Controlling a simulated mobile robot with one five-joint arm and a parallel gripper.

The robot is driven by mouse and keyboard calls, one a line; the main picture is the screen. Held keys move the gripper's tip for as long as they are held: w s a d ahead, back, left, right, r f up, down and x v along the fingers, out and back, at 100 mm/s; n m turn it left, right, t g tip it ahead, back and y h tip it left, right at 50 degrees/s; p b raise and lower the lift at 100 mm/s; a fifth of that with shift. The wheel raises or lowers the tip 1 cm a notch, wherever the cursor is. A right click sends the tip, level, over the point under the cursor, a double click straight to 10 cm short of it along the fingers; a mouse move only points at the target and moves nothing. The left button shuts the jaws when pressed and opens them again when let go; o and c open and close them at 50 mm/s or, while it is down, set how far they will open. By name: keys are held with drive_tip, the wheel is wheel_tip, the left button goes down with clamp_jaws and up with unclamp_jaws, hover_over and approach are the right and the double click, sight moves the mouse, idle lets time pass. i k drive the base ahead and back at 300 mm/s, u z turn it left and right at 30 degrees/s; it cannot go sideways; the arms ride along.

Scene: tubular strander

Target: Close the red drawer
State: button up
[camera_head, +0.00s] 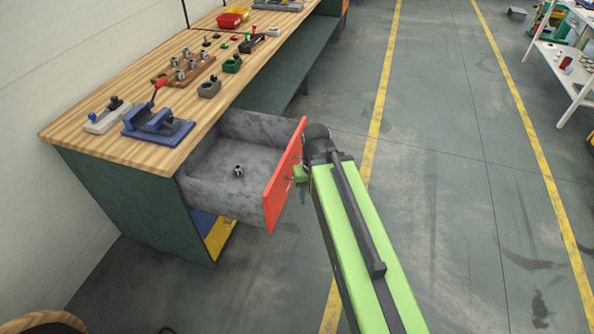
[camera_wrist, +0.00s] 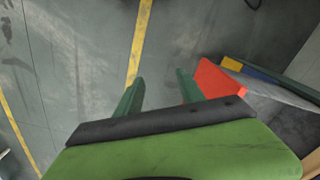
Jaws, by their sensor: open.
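The red drawer (camera_head: 284,178) is pulled out from under the wooden workbench, with its red front facing right. Its grey inside is visible and holds a small metal part (camera_head: 239,171). My gripper (camera_head: 302,182) is at the outer face of the red front, mostly hidden behind my green arm in the head view. In the wrist view my gripper (camera_wrist: 158,95) has its two green fingers apart with nothing between them. The red front (camera_wrist: 218,80) lies just right of the right finger there; I cannot tell whether they touch.
The workbench top (camera_head: 120,140) carries a blue vise (camera_head: 155,124), a wooden block with metal parts (camera_head: 184,70) and red bins (camera_head: 231,18). A white shelf (camera_head: 560,60) stands at far right. The floor right of the drawer is clear, with yellow lines.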

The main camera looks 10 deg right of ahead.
sight(269, 147)
drive_tip(key=u, duration=0.15)
drive_tip(key=i, duration=0.5)
drive_tip(key=z, duration=0.25)
drive_tip(key=k, duration=0.6)
drive_tip(key=u, duration=2.45)
drive_tip(key=k, duration=1.4)
drive_tip(key=z, duration=0.95)
drive_tip(key=i, duration=1)
drive_tip(key=u, duration=0.1)
